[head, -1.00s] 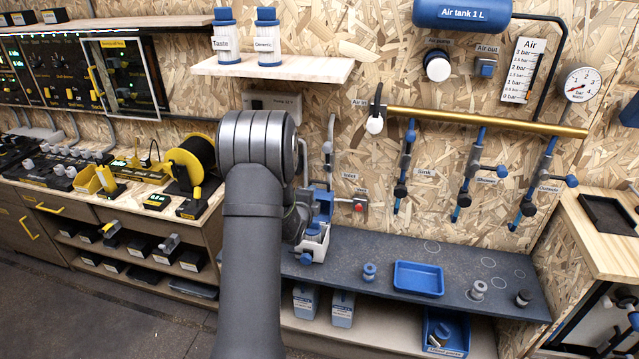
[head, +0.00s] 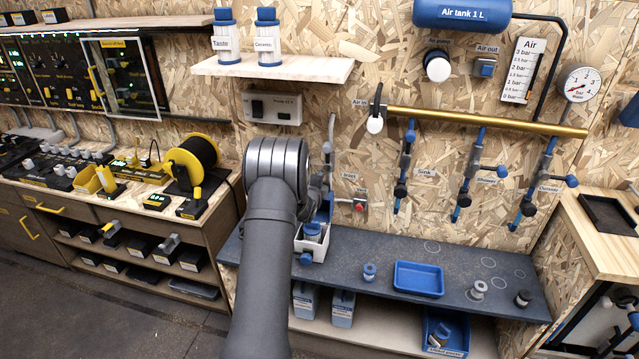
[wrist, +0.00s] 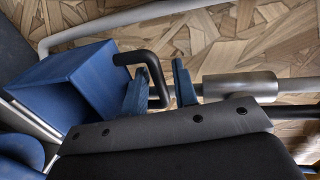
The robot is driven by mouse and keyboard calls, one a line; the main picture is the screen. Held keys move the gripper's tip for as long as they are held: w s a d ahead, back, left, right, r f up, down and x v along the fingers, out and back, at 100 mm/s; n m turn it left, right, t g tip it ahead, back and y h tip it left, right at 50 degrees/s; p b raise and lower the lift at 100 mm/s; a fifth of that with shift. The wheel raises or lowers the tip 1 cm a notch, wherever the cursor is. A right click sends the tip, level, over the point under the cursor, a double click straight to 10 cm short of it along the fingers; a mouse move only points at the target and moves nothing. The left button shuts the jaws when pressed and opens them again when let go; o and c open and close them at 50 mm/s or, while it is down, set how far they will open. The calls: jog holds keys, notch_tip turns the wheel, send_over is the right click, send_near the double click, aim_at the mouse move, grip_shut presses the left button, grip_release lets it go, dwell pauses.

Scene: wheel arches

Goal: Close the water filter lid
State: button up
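The water filter (head: 312,243) is a white housing with blue parts on the left of the dark bench. Its blue lid (head: 325,208) appears raised above the housing, partly hidden by my arm. In the wrist view the blue lid (wrist: 65,85) fills the left side, with a black bent handle (wrist: 153,66) at its right. My gripper (wrist: 158,72) has two blue fingers standing apart, one on each side of the handle bar, with narrow gaps visible. In the head view the fingers are hidden behind my arm.
A grey pipe with a thick sleeve (wrist: 240,86) runs close to the right finger. On the bench are a blue tray (head: 418,279) and small fittings. Hanging valves (head: 403,175) line the wall to the right. A shelf (head: 275,67) is above.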

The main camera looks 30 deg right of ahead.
grip_shut()
jog(key=shift+s+a, duration=0.1)
jog(key=shift+s+a+r+t+h, duration=0.15)
jog(key=shift+s+a+t+h, duration=0.25)
jog(key=shift+s+a, duration=0.1)
jog(key=shift+s+a+f+t+h, duration=0.95)
jog(key=shift+s+a+f, duration=0.65)
jog(key=shift+s+a, duration=0.45)
jog(key=shift+s+a+f+t+h, duration=0.9)
jog(key=shift+s+a+f, duration=0.65)
jog(key=shift+s+a, duration=0.5)
jog(key=shift+s+a+f+t+h, duration=0.95)
jog(key=shift+s+a+f, duration=0.65)
jog(key=shift+s+a, duration=0.4)
